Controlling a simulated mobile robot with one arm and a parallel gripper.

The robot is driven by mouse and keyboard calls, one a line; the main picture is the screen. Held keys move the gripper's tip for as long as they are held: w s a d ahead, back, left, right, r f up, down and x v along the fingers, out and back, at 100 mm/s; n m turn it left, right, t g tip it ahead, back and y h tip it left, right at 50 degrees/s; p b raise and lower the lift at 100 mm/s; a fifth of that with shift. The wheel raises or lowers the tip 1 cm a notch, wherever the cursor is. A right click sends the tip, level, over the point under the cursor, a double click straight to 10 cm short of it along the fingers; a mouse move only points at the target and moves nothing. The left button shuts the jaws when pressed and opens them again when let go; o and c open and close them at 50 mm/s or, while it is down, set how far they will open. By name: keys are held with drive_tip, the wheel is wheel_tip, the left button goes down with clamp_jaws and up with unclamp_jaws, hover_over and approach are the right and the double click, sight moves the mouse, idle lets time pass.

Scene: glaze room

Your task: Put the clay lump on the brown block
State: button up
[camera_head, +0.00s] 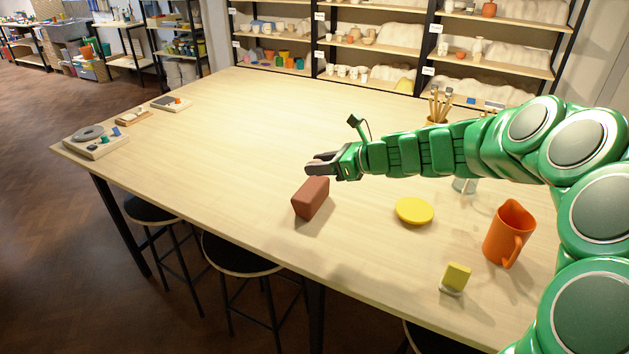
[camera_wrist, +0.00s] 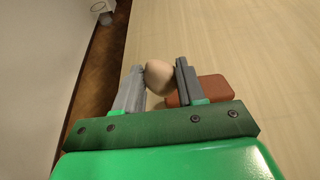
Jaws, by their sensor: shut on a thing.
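The clay lump (camera_wrist: 159,75) is a rounded beige piece between my fingertips in the wrist view. My gripper (camera_wrist: 161,74) is shut on it. In the head view my gripper (camera_head: 322,165) is over the table, just above and beyond the brown block in the picture; the lump cannot be made out there. The brown block (camera_head: 311,198) is a reddish-brown brick lying on the table. In the wrist view the block (camera_wrist: 212,88) shows behind and right of the right finger, partly covered by it. The lump appears to one side of the block, not over its middle.
The wooden table (camera_head: 230,130) is clear left of the block. A yellow disc (camera_head: 414,211), an orange pitcher (camera_head: 509,234) and a yellow sponge-like block (camera_head: 456,276) on a pale base stand to the right. Boards with small items (camera_head: 97,142) lie far left.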

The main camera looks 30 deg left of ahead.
hover_over(315, 188)
wheel_tip(315, 188, down, 7)
drive_tip(key=shift+r, duration=0.15)
drive_tip(key=shift+f, duration=1.6)
drive_tip(key=o, duration=1.1)
drive_tip(key=shift+f, duration=0.1)
drive_tip(key=shift+c, duration=0.2)
drive_tip(key=shift+d+r, duration=0.25)
drive_tip(key=v, duration=1.1)
drive_tip(key=shift+d, duration=0.25)
drive_tip(key=shift+s+r, duration=0.1)
drive_tip(key=shift+s, duration=0.05)
